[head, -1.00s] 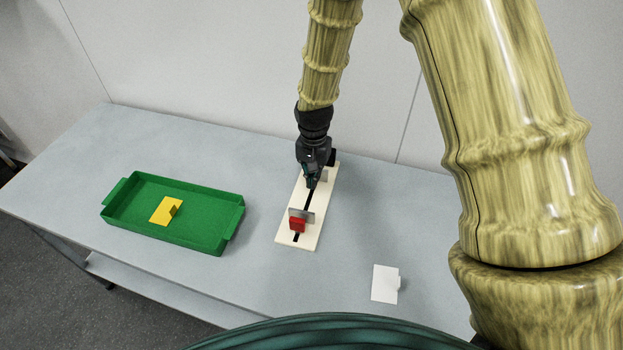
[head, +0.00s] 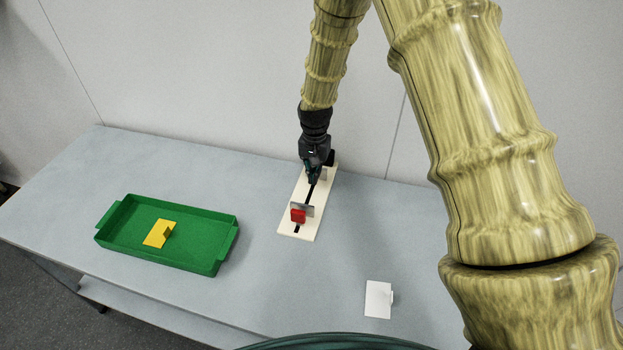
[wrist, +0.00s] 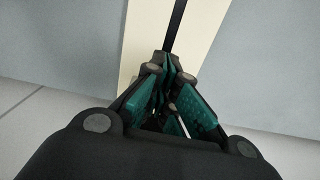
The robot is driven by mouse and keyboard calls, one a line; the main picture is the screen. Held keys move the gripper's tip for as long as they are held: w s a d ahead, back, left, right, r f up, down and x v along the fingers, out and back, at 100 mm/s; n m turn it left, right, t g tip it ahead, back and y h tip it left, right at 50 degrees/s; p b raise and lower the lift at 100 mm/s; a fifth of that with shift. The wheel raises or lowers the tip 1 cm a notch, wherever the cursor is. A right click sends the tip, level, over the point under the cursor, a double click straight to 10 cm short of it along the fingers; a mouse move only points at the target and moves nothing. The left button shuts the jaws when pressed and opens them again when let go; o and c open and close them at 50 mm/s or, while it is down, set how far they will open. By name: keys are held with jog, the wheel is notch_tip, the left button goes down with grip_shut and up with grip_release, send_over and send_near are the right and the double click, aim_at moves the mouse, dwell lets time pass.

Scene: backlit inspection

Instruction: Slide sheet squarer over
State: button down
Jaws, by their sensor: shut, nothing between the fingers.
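The sheet squarer is a long cream board (head: 287,226) with a black slot along its middle, lying on the table. A slider with a red block (head: 298,215) and an upright grey plate (head: 309,210) stands across the slot near the board's front end. My gripper (head: 311,183) is shut and empty over the rear half of the board, behind the slider and apart from it. In the wrist view, the closed teal fingertips (wrist: 172,60) are over the cream board (wrist: 140,35), near the slot (wrist: 176,22). The slider is not visible there.
A green tray (head: 150,253) holding a yellow tabbed card (head: 157,234) sits to the left. A white tabbed card (head: 378,299) lies at the front right. A dark block (head: 331,158) stands at the board's rear end, by the wall. The table between tray and board is clear.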

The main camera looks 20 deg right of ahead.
aim_at(310, 195)
dwell(0.3)
jog(key=s+a, duration=0.1)
jog(key=s+a+p, duration=0.1)
jog(key=s, duration=0.1)
jog(key=shift+s+a+r+p, duration=0.1)
jog(key=shift+s+a+p, duration=0.15)
jog(key=shift+p, duration=0.05)
notch_tip(310, 195, up, 10)
jog(key=b, duration=0.2)
jog(key=shift+w, duration=0.15)
